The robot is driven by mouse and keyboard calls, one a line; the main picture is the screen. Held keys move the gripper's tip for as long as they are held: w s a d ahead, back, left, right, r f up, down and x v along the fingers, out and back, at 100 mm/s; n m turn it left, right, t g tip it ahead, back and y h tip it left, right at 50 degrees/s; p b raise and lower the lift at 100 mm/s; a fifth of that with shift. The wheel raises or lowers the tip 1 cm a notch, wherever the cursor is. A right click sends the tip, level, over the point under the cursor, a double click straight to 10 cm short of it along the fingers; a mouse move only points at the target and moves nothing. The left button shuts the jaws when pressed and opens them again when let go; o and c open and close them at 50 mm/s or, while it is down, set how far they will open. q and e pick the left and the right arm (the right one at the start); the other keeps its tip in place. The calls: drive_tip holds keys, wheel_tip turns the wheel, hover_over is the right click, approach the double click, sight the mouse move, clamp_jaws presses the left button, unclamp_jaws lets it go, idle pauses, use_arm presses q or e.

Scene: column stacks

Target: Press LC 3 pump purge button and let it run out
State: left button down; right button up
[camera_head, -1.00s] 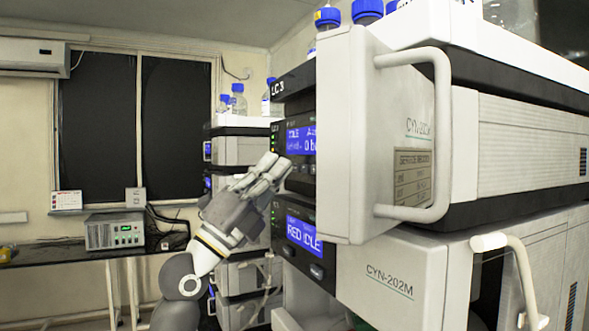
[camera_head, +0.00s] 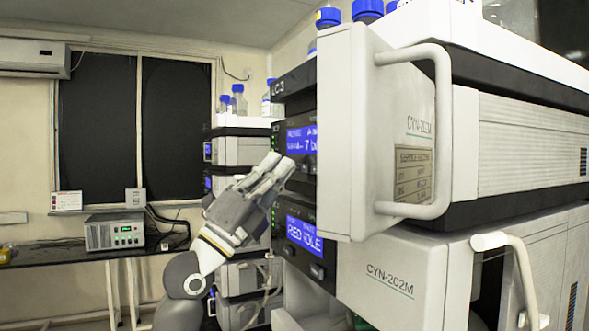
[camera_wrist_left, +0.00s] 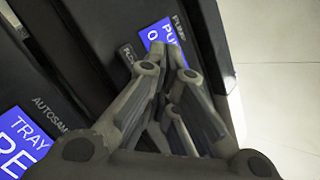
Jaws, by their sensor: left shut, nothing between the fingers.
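The LC 3 pump's dark front panel, with its blue display (camera_head: 299,140), is in the middle of the head view, under the LC 3 label (camera_head: 279,88). The display reads about 7 bar; its upper line is too blurred to read surely. My left gripper (camera_head: 281,163) is shut and empty, its fingertips at the panel just below the display. In the left wrist view the fingertips (camera_wrist_left: 172,50) overlap the lower part of the pump display (camera_wrist_left: 157,31). They hide whatever button lies under them, and I cannot tell whether they touch it. My right gripper is not in view.
An open white door (camera_head: 345,130) with a handle (camera_head: 443,140) stands right of the panel. Blue-capped bottles (camera_head: 328,17) stand on top. Another instrument stack (camera_head: 236,152) stands behind my left arm.

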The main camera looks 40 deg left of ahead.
use_arm(q)
drive_tip(key=shift+s+a+b, duration=0.35)
drive_tip(key=shift+s+b, duration=0.2)
drive_tip(key=shift+s, duration=0.15)
drive_tip(key=s+b, duration=0.1)
drive_tip(key=s+a+b, duration=0.1)
drive_tip(key=s, duration=0.1)
drive_tip(key=s+a+b, duration=0.1)
drive_tip(key=shift+s+a+b, duration=0.15)
drive_tip(key=shift+s+b, duration=0.05)
drive_tip(key=shift+b, duration=0.2)
idle(0.7)
